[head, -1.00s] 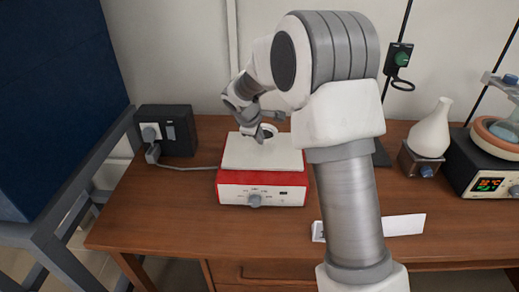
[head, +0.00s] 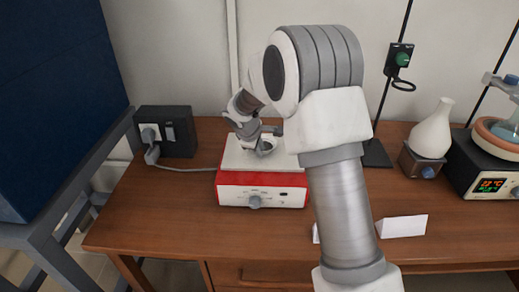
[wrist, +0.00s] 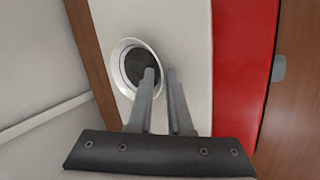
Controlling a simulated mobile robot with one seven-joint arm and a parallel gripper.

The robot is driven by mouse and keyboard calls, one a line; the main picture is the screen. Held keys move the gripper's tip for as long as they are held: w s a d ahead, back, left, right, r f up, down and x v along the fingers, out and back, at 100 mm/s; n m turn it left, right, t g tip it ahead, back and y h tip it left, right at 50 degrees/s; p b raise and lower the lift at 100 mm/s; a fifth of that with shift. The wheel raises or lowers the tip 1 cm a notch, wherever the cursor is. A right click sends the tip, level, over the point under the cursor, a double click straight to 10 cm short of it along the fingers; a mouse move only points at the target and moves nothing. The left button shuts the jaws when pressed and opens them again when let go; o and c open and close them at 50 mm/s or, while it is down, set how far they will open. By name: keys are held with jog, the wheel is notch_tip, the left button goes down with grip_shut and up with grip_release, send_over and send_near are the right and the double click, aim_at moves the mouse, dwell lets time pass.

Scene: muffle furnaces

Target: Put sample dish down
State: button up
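The sample dish (head: 267,146) is a small round dish with a pale rim and dark inside. It is over the white top of the red hotplate (head: 262,190); I cannot tell if it touches it. In the wrist view the dish (wrist: 120,52) shows from above. My gripper (wrist: 160,72) straddles its near right wall, one finger inside the rim and one outside, with a narrow gap between the fingers. It appears shut on the wall. In the head view my gripper (head: 262,143) partly hides the dish, and my arm covers the hotplate's right edge.
A black socket box (head: 168,131) stands left of the hotplate, its cable running to it. A white flask (head: 433,130) and a heating unit with a lit display (head: 485,170) stand at the right. A white card (head: 403,226) is near the front. The left tabletop is clear.

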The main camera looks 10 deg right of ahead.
jog(key=s+r+m+p, duration=0.1)
jog(key=s+r, duration=0.5)
jog(key=r, duration=0.2)
jog(key=s+r+m+p, duration=0.1)
jog(key=s+r+m, duration=0.1)
jog(key=s+r, duration=0.45)
jog(key=s+d+r+m+y, duration=0.1)
jog(key=s+m, duration=0.3)
jog(key=s, duration=0.8)
jog(key=s+d+r+m+y, duration=0.2)
jog(key=s+r+m, duration=0.2)
jog(key=s, duration=0.8)
jog(key=shift+s+m+t, duration=0.3)
jog(key=shift+s+m, duration=0.05)
jog(key=shift+m, duration=0.35)
jog(key=shift+r, duration=0.1)
notch_tip(320, 180, up, 6)
jog(key=p, duration=0.5)
jog(key=shift+p, duration=0.3)
